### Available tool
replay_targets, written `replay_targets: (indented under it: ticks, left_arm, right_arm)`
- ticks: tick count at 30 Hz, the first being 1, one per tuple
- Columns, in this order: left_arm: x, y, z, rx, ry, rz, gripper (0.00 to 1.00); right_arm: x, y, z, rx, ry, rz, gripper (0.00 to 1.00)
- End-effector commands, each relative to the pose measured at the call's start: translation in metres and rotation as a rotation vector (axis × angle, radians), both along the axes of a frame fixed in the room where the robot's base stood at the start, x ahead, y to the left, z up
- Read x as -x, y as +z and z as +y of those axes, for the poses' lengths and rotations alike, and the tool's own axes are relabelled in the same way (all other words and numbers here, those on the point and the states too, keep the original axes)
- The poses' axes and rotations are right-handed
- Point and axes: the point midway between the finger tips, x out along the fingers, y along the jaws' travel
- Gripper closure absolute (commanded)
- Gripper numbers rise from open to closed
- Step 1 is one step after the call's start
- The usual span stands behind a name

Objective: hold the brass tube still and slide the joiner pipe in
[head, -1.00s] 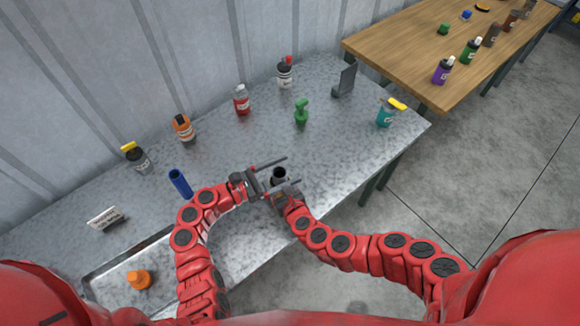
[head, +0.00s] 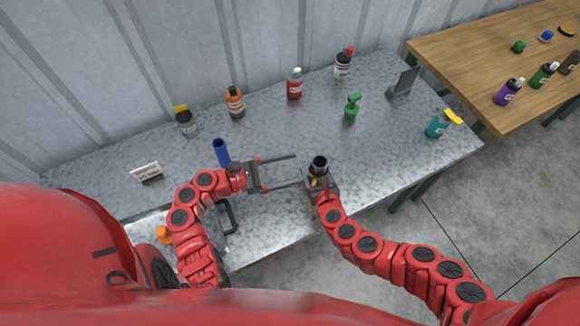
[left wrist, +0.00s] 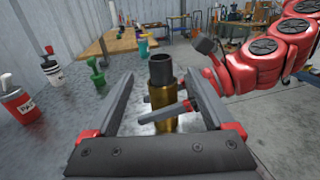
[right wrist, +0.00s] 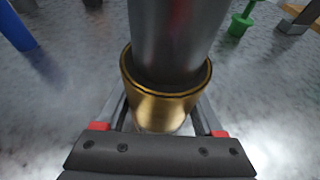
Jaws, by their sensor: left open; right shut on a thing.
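The brass tube (left wrist: 165,112) stands upright, and my right gripper (head: 319,180) is shut on it. The dark joiner pipe (right wrist: 175,38) rises out of the tube's open top, its lower end inside the brass rim (right wrist: 160,108). How deep it sits is hidden. The pipe's open upper end (head: 320,162) also shows in the head view. My left gripper (head: 297,171) is open and empty, its fingers pointing at the pipe from the left. In the head view its fingertips are short of the tube and apart from it.
A blue tube (head: 221,153) stands behind my left gripper. Several bottles line the back of the metal table (head: 270,133), with a green item (head: 352,106) and a dark stand (head: 402,83). An orange object (head: 163,235) is at lower left.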

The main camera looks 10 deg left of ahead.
Motion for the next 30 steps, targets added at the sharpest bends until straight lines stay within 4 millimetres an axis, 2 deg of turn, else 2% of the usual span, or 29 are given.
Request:
replay_targets:
  ticks: [8, 9, 13, 23, 26, 30]
  left_arm:
    - [0.0, 0.0, 0.0, 0.0, 0.0, 0.0, 0.14]
    - [0.0, 0.0, 0.0, 0.0, 0.0, 0.0, 0.14]
    - [0.0, 0.0, 0.0, 0.0, 0.0, 0.0, 0.14]
    - [0.0, 0.0, 0.0, 0.0, 0.0, 0.0, 0.14]
    - [0.0, 0.0, 0.0, 0.0, 0.0, 0.0, 0.14]
    - [0.0, 0.0, 0.0, 0.0, 0.0, 0.0, 0.14]
  right_arm:
    - [0.0, 0.0, 0.0, 0.0, 0.0, 0.0, 0.93]
    - [0.0, 0.0, 0.0, 0.0, 0.0, 0.0, 0.25]
    - [0.0, 0.0, 0.0, 0.0, 0.0, 0.0, 0.02]
    - [0.002, 0.001, -0.001, 0.0, 0.001, 0.0, 0.0]
    - [0.008, 0.005, -0.005, 0.001, 0.0, -0.003, 0.0]
    - [0.029, 0.011, -0.012, 0.003, 0.003, 0.002, 0.0]
